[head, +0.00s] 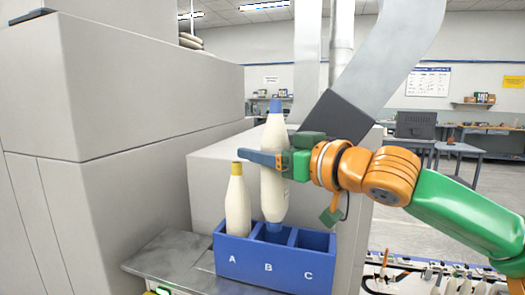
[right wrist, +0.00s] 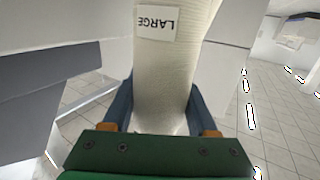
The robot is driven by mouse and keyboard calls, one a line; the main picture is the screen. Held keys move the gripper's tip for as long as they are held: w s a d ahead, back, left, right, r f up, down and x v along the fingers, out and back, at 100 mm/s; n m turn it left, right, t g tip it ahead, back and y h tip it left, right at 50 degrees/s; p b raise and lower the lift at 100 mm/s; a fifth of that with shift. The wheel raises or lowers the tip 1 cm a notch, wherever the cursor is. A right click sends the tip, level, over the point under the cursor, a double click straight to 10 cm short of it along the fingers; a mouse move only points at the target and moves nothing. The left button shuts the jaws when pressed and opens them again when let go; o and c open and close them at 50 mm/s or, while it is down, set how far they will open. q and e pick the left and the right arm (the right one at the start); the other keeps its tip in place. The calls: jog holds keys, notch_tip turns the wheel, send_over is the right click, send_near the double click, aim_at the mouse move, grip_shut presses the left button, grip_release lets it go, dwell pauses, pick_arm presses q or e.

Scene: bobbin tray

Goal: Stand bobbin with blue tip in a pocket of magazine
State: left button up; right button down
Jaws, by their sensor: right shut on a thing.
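The bobbin with the blue tip (head: 273,185) is cream and upright, with a blue lower end. My right gripper (head: 262,158) is shut around its middle, coming in from the right. The right wrist view shows the bobbin (right wrist: 165,85) between both fingers, with a "LARGE" label on it. The blue magazine (head: 268,268) has pockets marked A, B and C. The bobbin's lower end is at the mouth of pocket B; I cannot tell how deep it reaches. Pocket A holds a yellow-tipped bobbin (head: 238,202). Pocket C looks empty. My left gripper is out of view.
The magazine sits on a grey metal shelf (head: 170,262). A large pale machine housing (head: 110,100) stands at the left, and a lower pale block (head: 212,165) is behind the magazine. A rail with several bobbins (head: 440,280) runs at the lower right.

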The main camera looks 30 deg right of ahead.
jog(key=shift+f, duration=0.1)
jog(key=shift+f+b, duration=0.4)
jog(key=shift+f, duration=0.05)
